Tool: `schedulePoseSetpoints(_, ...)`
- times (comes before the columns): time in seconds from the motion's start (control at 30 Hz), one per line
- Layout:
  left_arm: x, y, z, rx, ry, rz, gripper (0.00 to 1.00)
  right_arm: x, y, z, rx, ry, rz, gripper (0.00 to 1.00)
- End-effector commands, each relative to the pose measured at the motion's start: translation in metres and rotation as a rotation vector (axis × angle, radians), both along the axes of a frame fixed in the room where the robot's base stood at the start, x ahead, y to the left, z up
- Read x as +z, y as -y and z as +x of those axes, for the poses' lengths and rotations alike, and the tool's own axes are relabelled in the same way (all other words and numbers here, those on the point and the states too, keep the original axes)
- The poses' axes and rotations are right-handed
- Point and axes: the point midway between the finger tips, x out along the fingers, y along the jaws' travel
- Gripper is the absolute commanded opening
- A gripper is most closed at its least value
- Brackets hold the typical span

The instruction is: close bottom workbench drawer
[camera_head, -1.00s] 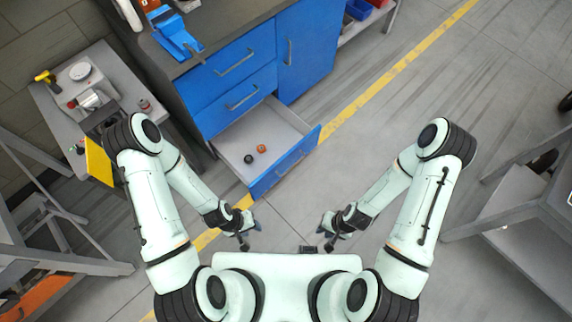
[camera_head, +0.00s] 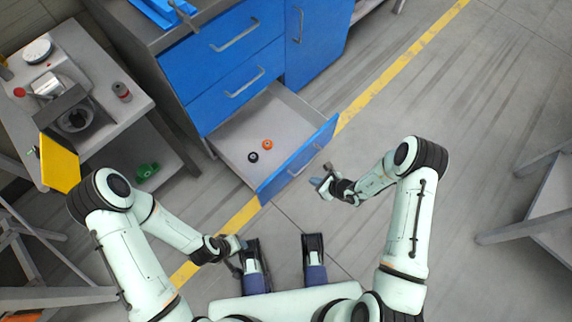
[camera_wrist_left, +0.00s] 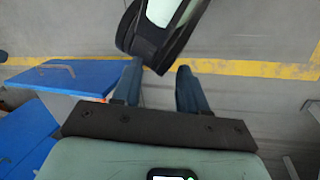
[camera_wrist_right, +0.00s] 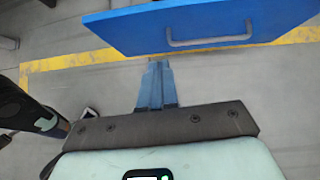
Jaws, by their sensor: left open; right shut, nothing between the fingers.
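The bottom workbench drawer (camera_head: 298,165) is pulled out of the blue workbench, with its blue front and grey handle facing me. Its front and handle also show in the right wrist view (camera_wrist_right: 200,28). A black ring-like part (camera_head: 253,157) and an orange one (camera_head: 267,145) lie inside it. My right gripper (camera_head: 322,181) is shut and empty, just in front of the drawer front and apart from it; its fingers also show in the right wrist view (camera_wrist_right: 156,72). My left gripper (camera_head: 240,243) is open and empty, low and left of the drawer, near my base.
The two drawers above (camera_head: 236,95) and the cabinet door (camera_head: 312,40) look shut. A grey side table (camera_head: 110,120) with equipment and a yellow panel stands at the left. A grey table (camera_head: 540,215) stands at the right. The floor before the drawer is clear.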

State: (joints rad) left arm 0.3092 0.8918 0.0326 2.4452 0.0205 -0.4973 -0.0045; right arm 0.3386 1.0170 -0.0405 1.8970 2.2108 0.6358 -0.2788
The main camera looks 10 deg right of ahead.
Motion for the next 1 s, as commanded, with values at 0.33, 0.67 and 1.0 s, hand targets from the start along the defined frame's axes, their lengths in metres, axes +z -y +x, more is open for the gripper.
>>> schedulePoseSetpoints(0.33, -0.017, -0.006, 0.014, 0.014, 0.036, 0.017, 0.43, -0.025, -0.003, 0.029, -0.068, 0.026, 0.002, 0.00)
schedulePoseSetpoints(0.67, -0.047, -0.027, 0.054, 0.059, 0.140, 0.069, 0.43, -0.077, -0.034, 0.068, -0.067, 0.023, 0.003, 0.00)
schedulePoseSetpoints(1.0, -0.060, -0.036, 0.064, 0.075, 0.164, 0.090, 0.43, -0.075, -0.057, 0.099, -0.067, 0.023, 0.003, 0.00)
